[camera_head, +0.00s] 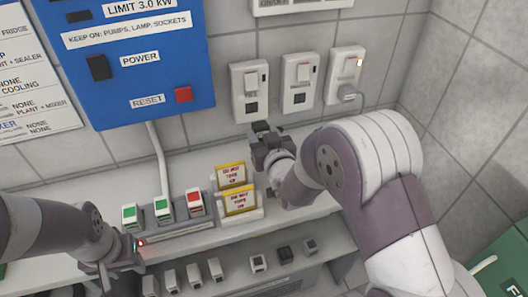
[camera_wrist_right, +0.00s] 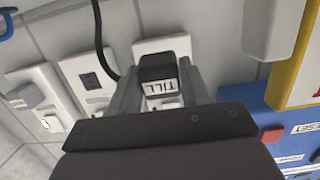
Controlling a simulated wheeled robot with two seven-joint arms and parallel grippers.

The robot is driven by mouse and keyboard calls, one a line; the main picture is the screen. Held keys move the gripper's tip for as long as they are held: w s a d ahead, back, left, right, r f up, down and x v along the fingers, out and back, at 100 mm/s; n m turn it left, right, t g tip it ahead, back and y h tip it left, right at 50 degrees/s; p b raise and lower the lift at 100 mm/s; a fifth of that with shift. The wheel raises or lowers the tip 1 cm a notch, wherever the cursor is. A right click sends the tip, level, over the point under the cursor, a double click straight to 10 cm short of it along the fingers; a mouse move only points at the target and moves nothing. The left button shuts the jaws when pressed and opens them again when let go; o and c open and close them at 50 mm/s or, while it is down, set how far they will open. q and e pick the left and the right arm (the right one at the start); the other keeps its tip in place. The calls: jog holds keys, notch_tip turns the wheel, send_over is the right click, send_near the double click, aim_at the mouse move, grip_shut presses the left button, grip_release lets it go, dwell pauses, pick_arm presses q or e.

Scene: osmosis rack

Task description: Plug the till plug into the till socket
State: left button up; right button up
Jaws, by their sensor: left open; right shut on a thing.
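My right gripper (camera_head: 268,145) is shut on the till plug (camera_wrist_right: 157,68), a black plug with a white TILL label and a black cord, clear in the right wrist view. The gripper's fingers (camera_wrist_right: 163,88) lie on both sides of it. In the head view the plug is dark and small, just below the left wall socket (camera_head: 250,92). This white socket (camera_wrist_right: 165,46) is partly hidden behind the plug in the right wrist view. Whether they touch, I cannot tell. My left gripper (camera_head: 112,268) is open and low at the left, away from the plug.
A middle socket (camera_head: 299,83) is empty. The right socket (camera_head: 345,70) holds a grey plug and shows a light. The blue power panel (camera_head: 130,60) hangs at left. Yellow-framed signs (camera_head: 238,200) and red and green switch blocks (camera_head: 162,208) stand on the shelf below.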

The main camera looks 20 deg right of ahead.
aim_at(259, 123)
jog(key=shift+s+a+r+t+b, duration=0.1)
jog(key=shift+s+r+t+b, duration=0.55)
jog(key=shift+s+t, duration=0.15)
jog(key=shift+s+r, duration=0.15)
jog(key=shift+r, duration=0.15)
pick_arm(q)
notch_tip(259, 123, down, 3)
jog(key=shift+r, duration=0.1)
jog(key=shift+f, duration=0.3)
pick_arm(e)
jog(key=shift+w, duration=3)
pick_arm(q)
jog(key=shift+f+b, duration=0.55)
jog(key=shift+b, duration=0.1)
pick_arm(e)
jog(key=shift+a, duration=0.1)
pick_arm(q)
jog(key=shift+f, duration=0.15)
pick_arm(e)
jog(key=shift+w, duration=0.5)
jog(key=o, duration=1)
jog(key=shift+o, duration=0.2)
